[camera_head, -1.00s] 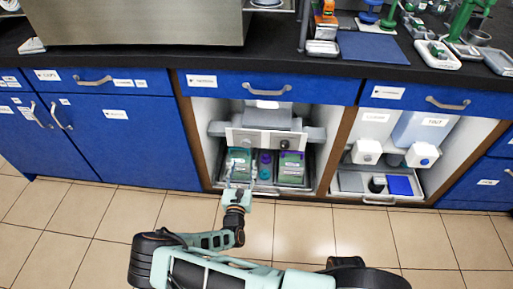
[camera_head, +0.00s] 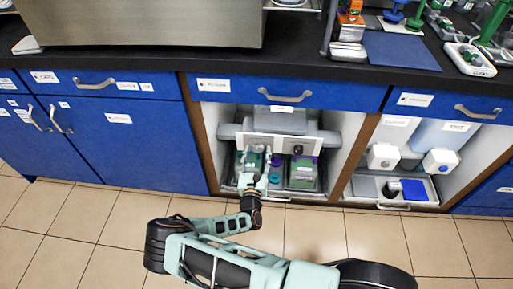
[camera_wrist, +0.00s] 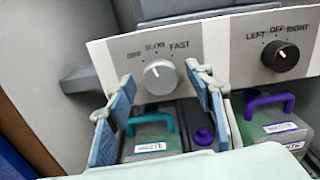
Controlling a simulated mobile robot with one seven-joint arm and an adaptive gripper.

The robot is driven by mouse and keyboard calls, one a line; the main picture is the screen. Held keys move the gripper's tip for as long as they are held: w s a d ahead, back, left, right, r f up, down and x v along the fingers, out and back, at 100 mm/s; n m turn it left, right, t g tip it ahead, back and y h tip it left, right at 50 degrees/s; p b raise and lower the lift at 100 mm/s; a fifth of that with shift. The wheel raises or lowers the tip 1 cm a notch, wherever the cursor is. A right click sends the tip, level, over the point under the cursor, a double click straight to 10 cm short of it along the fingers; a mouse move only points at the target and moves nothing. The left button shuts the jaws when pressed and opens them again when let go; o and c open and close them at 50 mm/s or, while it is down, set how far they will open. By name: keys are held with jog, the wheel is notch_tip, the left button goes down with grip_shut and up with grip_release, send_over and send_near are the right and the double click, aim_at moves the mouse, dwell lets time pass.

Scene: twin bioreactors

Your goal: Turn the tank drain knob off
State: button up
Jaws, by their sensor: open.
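A light control panel (camera_wrist: 217,52) in the open middle cabinet carries two knobs; it also shows in the head view (camera_head: 278,143). The silver knob (camera_wrist: 160,77) has marks reading OFF, a blurred middle word and FAST. The black knob (camera_wrist: 281,56), to its right, has marks LEFT, OFF, RIGHT. No label in view names a tank drain, and I cannot tell either knob's setting surely. My gripper (camera_wrist: 163,92) is open and empty, its two blue fingers on either side of the silver knob in the wrist view, apparently short of it. In the head view my gripper (camera_head: 252,180) is low before the panel.
Below the panel stand a teal-handled container (camera_wrist: 150,139), a purple-capped one (camera_wrist: 203,137) and a purple-handled one (camera_wrist: 268,125), close under the fingers. Floor in front is clear.

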jog(key=shift+w, duration=0.35)
jog(key=c, duration=1.2)
jog(key=shift+o, duration=0.2)
jog(key=shift+n, duration=0.3)
jog(key=shift+n+p, duration=0.7)
jog(key=shift+n, duration=2)
